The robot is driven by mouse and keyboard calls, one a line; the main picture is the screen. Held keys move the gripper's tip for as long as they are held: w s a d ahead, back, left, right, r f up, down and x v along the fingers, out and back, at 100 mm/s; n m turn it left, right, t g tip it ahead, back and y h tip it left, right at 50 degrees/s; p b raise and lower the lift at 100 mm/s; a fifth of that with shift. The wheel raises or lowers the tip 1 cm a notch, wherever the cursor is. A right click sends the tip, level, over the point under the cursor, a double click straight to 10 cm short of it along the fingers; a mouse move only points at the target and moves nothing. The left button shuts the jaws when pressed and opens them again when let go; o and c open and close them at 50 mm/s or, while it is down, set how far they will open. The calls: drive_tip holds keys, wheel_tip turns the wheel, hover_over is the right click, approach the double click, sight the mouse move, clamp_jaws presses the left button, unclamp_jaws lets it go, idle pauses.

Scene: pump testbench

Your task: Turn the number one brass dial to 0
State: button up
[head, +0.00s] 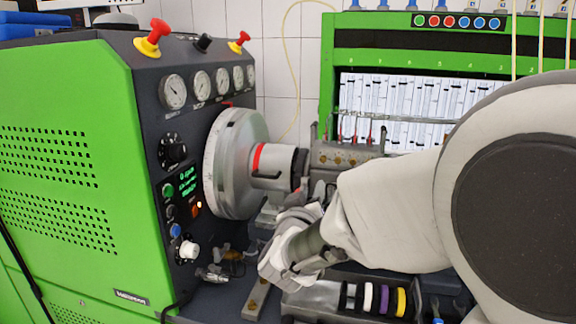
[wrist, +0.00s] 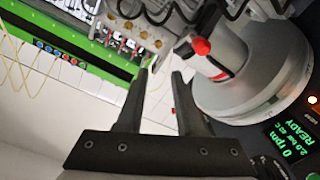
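Several small brass dials (head: 338,160) sit in a row on the front of a grey metal block, just right of the big silver flywheel. They also show, turned over, at the top of the wrist view as brass knobs (wrist: 124,29). I cannot read their numbers or pointer settings, so I cannot tell which is number one. My gripper (wrist: 161,78) is open and empty, its two dark fingers apart in the wrist view. The dials lie beyond the fingertips, and nothing touches them. In the head view my arm hides the gripper's fingers.
The silver flywheel (head: 230,165) stands left of the dials, with a red-banded coupling. A tray with coloured rings (head: 384,300) lies below my arm.

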sight(323, 160)
drive_tip(key=x, duration=1.7)
drive_tip(key=shift+w+d, duration=0.15)
drive_tip(key=shift+d, duration=0.1)
drive_tip(key=shift+c, duration=0.3)
clamp_jaws()
